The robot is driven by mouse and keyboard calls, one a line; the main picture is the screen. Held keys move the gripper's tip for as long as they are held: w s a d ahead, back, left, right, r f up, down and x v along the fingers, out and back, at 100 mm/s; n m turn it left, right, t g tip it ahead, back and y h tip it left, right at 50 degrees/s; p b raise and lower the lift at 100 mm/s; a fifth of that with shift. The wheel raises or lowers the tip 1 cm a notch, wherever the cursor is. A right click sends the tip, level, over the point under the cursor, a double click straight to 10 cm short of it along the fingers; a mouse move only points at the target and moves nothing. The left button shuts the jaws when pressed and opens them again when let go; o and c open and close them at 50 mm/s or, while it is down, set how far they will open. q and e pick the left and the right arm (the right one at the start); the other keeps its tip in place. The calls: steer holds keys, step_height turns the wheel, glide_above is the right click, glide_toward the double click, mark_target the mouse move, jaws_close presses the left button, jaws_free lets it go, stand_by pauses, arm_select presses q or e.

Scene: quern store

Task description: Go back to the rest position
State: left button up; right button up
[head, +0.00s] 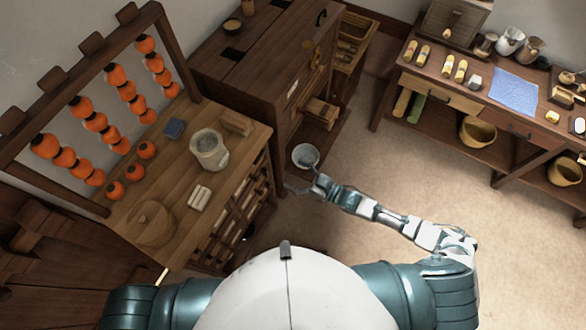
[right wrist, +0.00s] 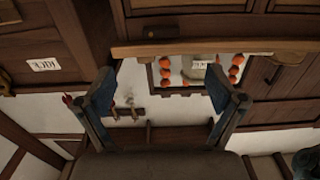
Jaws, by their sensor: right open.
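My right arm reaches forward from the lower right in the head view. My right gripper (head: 303,184) is at the wooden cabinet (head: 255,60), just in front of a pale bowl (head: 305,156) that stands low at the cabinet's opening. I cannot tell whether a finger touches the bowl. In the right wrist view the two fingers of the right gripper (right wrist: 160,75) stand wide apart with nothing held between them. My left gripper is not in view; only my left shoulder shows.
A wooden counter (head: 180,165) at left carries a pale jar (head: 209,150), a round lidded wooden thing (head: 150,224) and orange balls under a rack. A side table (head: 455,98) with several jars and a blue cloth (head: 514,90) stands at right. The floor (head: 400,180) between is clear.

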steer(key=w+d+f+m+t+h, duration=0.15)
steer(key=d+f+h, duration=0.25)
steer(key=f, duration=0.5)
steer(key=w+d+f+m+h, duration=0.1)
steer(key=d+f+m+h, duration=0.2)
steer(key=f, duration=0.6)
steer(key=s+d+f+m+g+h, duration=0.15)
steer(key=s+d+f+h, duration=0.4)
steer(key=f, duration=0.55)
steer(key=s+d+f+m+g+h, duration=0.1)
steer(key=s+d+f+g, duration=0.15)
steer(key=s+f, duration=0.45)
steer(key=s+d+f+g, duration=0.2)
steer(key=s+d+f, duration=0.25)
steer(key=s, duration=0.55)
steer(key=s+f+g, duration=0.2)
steer(key=s, duration=0.7)
steer(key=s+f+m+g+h, duration=0.1)
steer(key=s+f+g, duration=0.1)
steer(key=s, duration=0.8)
steer(key=shift+s+f+m+g, duration=0.25)
steer(key=shift+f+m+g, duration=0.1)
steer(key=shift+f, duration=0.3)
steer(key=shift+d+h, duration=0.1)
steer(key=shift+h, duration=0.15)
